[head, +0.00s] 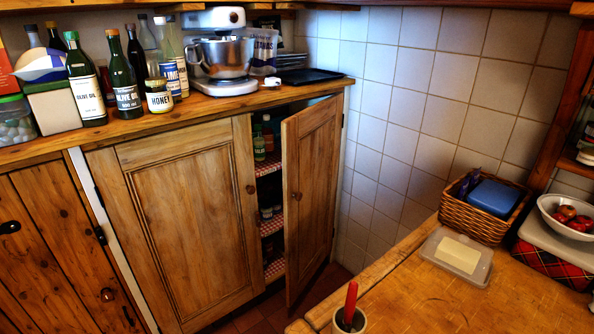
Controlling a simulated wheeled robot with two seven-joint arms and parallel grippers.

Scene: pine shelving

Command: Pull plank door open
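The plank door (45,255), made of vertical brown boards, is at the lower left in the head view. It looks shut, and its lower part runs out of the frame. A round wooden knob (107,295) is near its right side. Dark metal fittings show at its left (10,227) and at its upper right edge (100,235). Neither of my grippers is in view.
Beside it, a framed panel door (185,215) is shut and another panel door (311,190) stands ajar, showing shelves with jars. Bottles (85,80) and a mixer (222,55) stand on the counter. A wooden table (450,305) fills the lower right.

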